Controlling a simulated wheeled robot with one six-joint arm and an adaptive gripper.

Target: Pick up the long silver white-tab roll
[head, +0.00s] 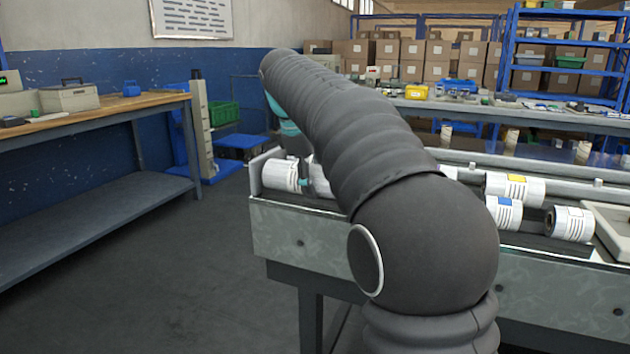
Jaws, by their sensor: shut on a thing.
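A pale silver-white roll (282,174) with dark print lies at the left end of the conveyor trough. My gripper (305,182) is at this roll, with a dark finger across its front. More pale roll surface shows just right of the finger; it looks like the same long roll, but my arm hides its right end. My gripper is shut on the roll. No coloured tab shows on the visible part. The far finger is hidden, and I cannot tell whether the roll is clear of the trough floor.
To the right in the trough lie a yellow-tab roll (515,188), a blue-tab roll (504,213) and another white roll (570,223). The trough's metal side wall (330,228) runs along the front. A workbench (100,118) stands at left, with open floor between.

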